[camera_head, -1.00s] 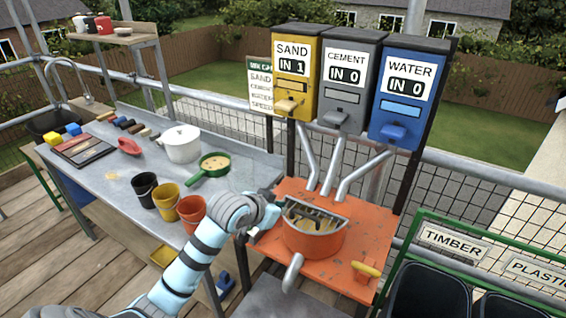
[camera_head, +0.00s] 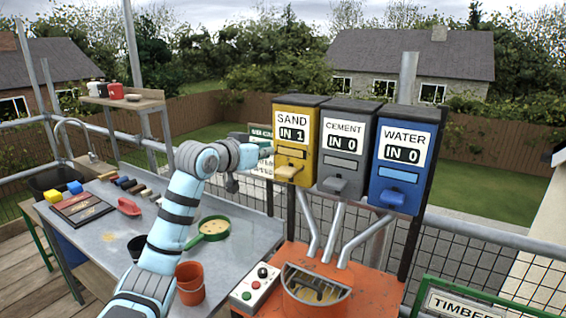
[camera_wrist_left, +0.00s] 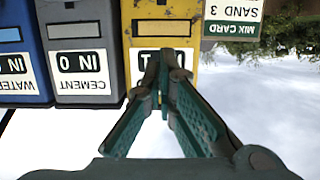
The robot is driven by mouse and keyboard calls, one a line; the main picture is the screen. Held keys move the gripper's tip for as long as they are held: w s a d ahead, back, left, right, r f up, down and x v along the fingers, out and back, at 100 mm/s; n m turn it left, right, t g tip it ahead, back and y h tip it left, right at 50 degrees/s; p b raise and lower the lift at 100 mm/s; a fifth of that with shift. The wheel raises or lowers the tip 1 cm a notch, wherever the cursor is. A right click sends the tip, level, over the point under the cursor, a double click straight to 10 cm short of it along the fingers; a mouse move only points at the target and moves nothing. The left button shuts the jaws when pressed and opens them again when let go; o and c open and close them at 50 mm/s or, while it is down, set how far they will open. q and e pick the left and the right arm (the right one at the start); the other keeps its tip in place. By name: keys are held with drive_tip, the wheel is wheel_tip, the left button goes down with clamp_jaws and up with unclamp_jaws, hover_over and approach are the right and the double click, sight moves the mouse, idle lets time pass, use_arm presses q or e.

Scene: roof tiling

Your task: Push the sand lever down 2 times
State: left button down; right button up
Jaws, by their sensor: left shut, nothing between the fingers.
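The yellow sand dispenser (camera_head: 296,155) stands at the left of a row of three, and its label reads IN 1. Its sand lever (camera_head: 289,172) sticks out from the lower front. My left gripper (camera_head: 266,152) is shut and empty, at the left front of the dispenser and a little above the lever. In the left wrist view, which is upside down, the closed fingertips (camera_wrist_left: 165,56) overlap the sand label on the yellow front (camera_wrist_left: 185,80). The lever is not visible there. I cannot tell whether the fingers touch the dispenser. My right gripper is not in view.
The grey cement dispenser (camera_head: 345,150) and blue water dispenser (camera_head: 402,165) both read IN 0. Below are chutes, an orange mixer (camera_head: 316,303) and a button box (camera_head: 254,288). The mix card (camera_wrist_left: 233,18) hangs beside the sand dispenser. A workbench (camera_head: 105,235) is at left.

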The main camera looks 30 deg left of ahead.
use_arm(q)
drive_tip(key=p, duration=0.2)
approach(292, 160)
drive_tip(key=w+r, duration=0.3)
drive_tip(key=w, duration=0.1)
drive_tip(key=f, duration=0.3)
drive_tip(key=shift+w+f, duration=0.15)
drive_tip(key=shift+w, duration=0.05)
drive_tip(key=shift+s+f, duration=0.1)
drive_tip(key=shift+f, duration=0.25)
